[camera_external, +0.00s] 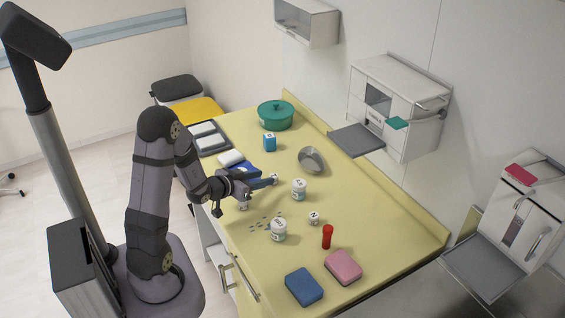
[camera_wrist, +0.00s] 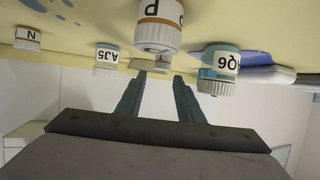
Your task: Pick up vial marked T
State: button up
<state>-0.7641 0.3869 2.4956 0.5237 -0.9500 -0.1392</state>
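I cannot read a T on any vial.
A jar marked AJ5 (camera_wrist: 107,58) and a vial marked N (camera_wrist: 27,38) stand to one side; N also shows externally (camera_external: 313,218).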

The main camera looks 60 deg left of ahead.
jog(key=shift+w, duration=0.15)
jog(key=shift+f+p+x, duration=0.15)
jog(key=shift+p+x, duration=0.2)
jog(key=shift+x, duration=0.9)
jog(key=shift+f+p+x, duration=0.15)
jog(key=shift+p+x, duration=0.2)
jog(key=shift+x, duration=0.85)
jog(key=shift+a, duration=0.1)
jog(key=shift+c, duration=0.7)
jog(key=c, duration=0.7)
